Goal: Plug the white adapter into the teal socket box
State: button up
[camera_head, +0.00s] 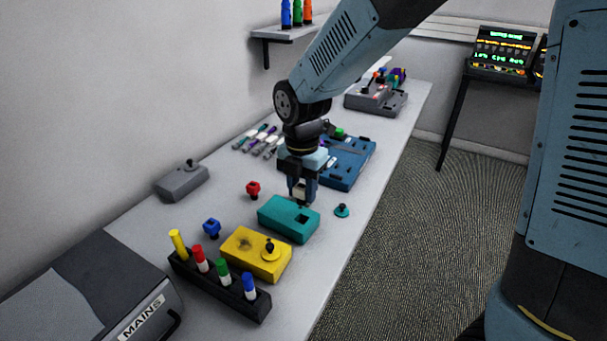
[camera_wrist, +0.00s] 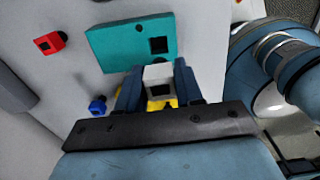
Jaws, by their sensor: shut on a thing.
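The teal socket box (camera_head: 275,219) lies on the bench, with a dark square opening near its right end. In the wrist view the teal box (camera_wrist: 110,48) shows that square opening uncovered, just beyond the fingertips. My gripper (camera_head: 301,198) is at the box's far edge in the head view, pointing down. It also shows in the wrist view (camera_wrist: 158,80), shut on the white adapter (camera_wrist: 158,72). In the head view the white adapter (camera_head: 299,190) is partly hidden between the fingers. It is apart from the opening; its exact height is hard to tell.
A yellow box (camera_head: 243,256) with a round yellow plug stands close in front of the teal box. A red adapter (camera_head: 253,188), a blue adapter (camera_head: 212,228) and a teal round plug (camera_head: 341,210) lie nearby. A blue tray (camera_head: 352,165) is behind; a marker rack (camera_head: 190,272) is in front.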

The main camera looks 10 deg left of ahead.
aim_at(302, 204)
jog(key=shift+w+a+f, duration=0.1)
jog(key=shift+f, duration=2.5)
jog(key=shift+w, duration=0.15)
jog(key=shift+f, duration=0.85)
dwell(0.8)
jog(key=shift+s+f, duration=0.2)
jog(key=shift+f, duration=0.05)
dwell(0.3)
